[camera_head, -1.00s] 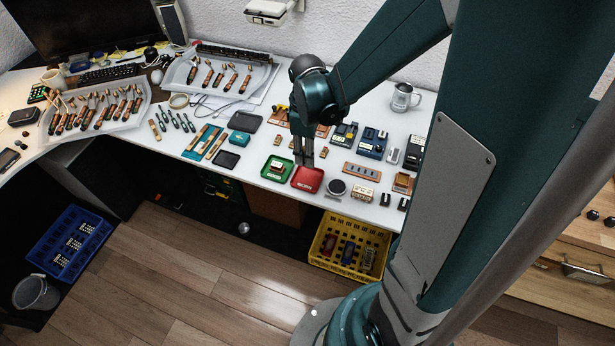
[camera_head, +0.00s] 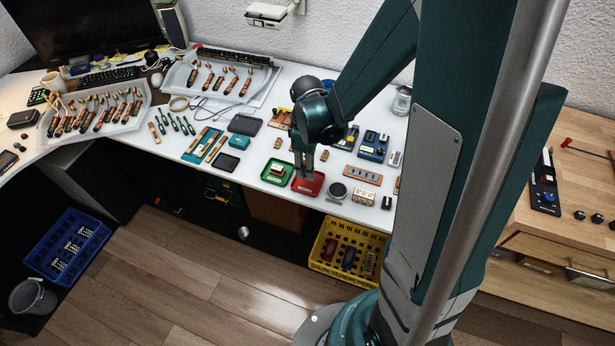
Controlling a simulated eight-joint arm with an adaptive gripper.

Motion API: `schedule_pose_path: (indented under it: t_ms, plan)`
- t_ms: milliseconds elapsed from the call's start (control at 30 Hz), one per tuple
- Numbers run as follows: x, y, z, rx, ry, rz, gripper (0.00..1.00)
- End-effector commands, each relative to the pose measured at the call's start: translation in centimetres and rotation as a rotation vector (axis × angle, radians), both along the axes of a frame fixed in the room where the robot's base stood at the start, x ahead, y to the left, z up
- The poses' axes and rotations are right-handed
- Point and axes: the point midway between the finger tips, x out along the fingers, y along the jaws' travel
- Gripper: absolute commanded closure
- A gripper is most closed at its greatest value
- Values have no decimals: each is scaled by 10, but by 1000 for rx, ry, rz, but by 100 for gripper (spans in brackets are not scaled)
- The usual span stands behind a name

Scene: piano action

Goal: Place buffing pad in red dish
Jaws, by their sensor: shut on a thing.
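The red dish (camera_head: 313,186) lies near the front edge of the white table, just right of the green dish (camera_head: 270,177). My gripper (camera_head: 303,174) points down, with its fingertips over the left back part of the red dish, low and close to it. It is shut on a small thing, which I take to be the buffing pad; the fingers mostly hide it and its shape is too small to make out. Whether it touches the dish floor cannot be told. A small pale item shows in the green dish.
A round dark-topped pot (camera_head: 337,190) stands right of the red dish. A copper-toned strip (camera_head: 362,175) and a small block (camera_head: 363,197) lie further right. A yellow crate (camera_head: 350,250) is below the table front. My arm hides part of the table's right side.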

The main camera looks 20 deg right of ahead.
Motion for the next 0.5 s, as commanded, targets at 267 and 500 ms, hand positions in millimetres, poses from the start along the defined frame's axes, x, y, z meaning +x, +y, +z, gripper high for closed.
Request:
schedule_pose_path:
  t_ms: [267,500]
  plan:
    - [0,0,-4,0,0,0,85]
    - [0,0,-8,0,0,0,85]
